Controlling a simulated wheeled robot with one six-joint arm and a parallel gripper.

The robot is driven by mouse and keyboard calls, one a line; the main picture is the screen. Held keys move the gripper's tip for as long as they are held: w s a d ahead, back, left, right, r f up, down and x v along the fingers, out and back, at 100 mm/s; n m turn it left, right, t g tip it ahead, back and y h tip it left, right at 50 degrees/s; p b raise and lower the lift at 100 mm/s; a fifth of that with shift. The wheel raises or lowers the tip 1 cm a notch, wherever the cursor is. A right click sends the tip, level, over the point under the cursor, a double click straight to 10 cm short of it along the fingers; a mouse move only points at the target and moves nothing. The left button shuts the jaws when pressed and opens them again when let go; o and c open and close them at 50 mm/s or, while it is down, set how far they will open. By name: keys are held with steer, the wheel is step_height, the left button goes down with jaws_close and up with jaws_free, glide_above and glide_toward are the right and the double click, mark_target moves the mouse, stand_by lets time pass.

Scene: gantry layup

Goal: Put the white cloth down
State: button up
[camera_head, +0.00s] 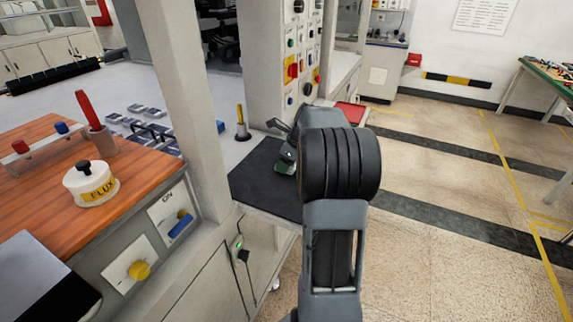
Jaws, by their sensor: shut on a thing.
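My gripper (284,152) is at the end of my arm, over the black mat (262,184) on the light bench, and is partly hidden behind my thick dark wrist joint. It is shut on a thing. Only a small pale and greenish patch shows at its tip, just above or touching the mat; I cannot tell which. I take this to be the white cloth, but its shape is too small and too covered to make out. No other white cloth shows in view.
A grey upright post (182,95) stands left of the mat. A yellow-handled tool (241,124) stands behind the mat, near a control panel (292,60) with coloured buttons. A wooden worktop (60,190) with a FLUX pot (91,184) is at left. Open floor lies right.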

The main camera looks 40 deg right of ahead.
steer(key=shift+f, duration=0.4)
steer(key=shift+f, duration=0.1)
steer(key=o, duration=0.9)
